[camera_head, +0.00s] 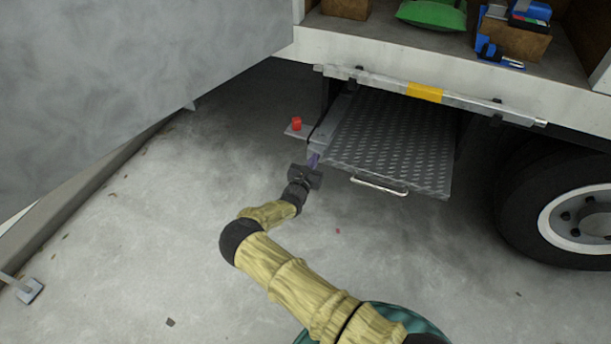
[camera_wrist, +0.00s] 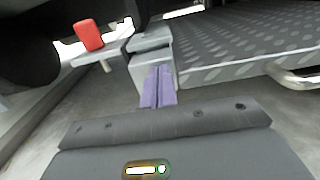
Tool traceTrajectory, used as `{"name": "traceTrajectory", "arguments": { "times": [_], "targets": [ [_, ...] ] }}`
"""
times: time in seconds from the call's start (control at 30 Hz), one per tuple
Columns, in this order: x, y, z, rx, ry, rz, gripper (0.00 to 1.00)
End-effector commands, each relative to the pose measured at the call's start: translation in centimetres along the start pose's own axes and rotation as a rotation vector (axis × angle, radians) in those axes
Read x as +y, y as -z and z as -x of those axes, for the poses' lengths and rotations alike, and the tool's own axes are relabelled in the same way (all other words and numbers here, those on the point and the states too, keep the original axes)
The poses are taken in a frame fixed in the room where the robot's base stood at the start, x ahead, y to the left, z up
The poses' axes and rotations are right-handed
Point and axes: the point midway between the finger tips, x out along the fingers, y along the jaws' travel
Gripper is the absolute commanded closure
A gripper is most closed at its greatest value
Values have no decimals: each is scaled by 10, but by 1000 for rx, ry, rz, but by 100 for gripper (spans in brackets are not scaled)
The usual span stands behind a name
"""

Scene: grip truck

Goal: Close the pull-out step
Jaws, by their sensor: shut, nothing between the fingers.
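The pull-out step (camera_head: 390,142) is a grey chequer-plate tread extending out from under the truck body, with a metal loop handle (camera_head: 379,185) on its front edge. In the wrist view the tread (camera_wrist: 245,40) is at the upper right and part of the handle (camera_wrist: 293,76) shows at the right edge. My gripper (camera_head: 313,160) is at the step's front left corner, left of the handle. In the wrist view its purple fingers (camera_wrist: 158,86) are together and empty, in front of the grey rail end (camera_wrist: 150,68). I cannot tell whether they touch it.
A red knob (camera_head: 296,123) on a small plate is left of the step. A white bar with a yellow patch (camera_head: 425,91) runs above it. A wheel (camera_head: 570,215) stands at right, a large grey panel (camera_head: 120,85) at left. The concrete floor before the step is clear.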

Motion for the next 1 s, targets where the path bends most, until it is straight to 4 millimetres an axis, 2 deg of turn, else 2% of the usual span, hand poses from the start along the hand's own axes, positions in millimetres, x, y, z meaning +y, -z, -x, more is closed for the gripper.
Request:
{"name": "traceTrajectory", "arguments": {
  "times": [0.1,0.2,0.6,0.83,1.0],
  "targets": [
    [0,1,-15,-1,1,-1,100],
    [0,0,-21,0,0,-2,100],
    [-2,-3,-28,-4,2,-2,100],
    [-2,-6,-23,-5,4,-2,100],
    [-4,-6,-7,0,10,0,100]
  ]
}}
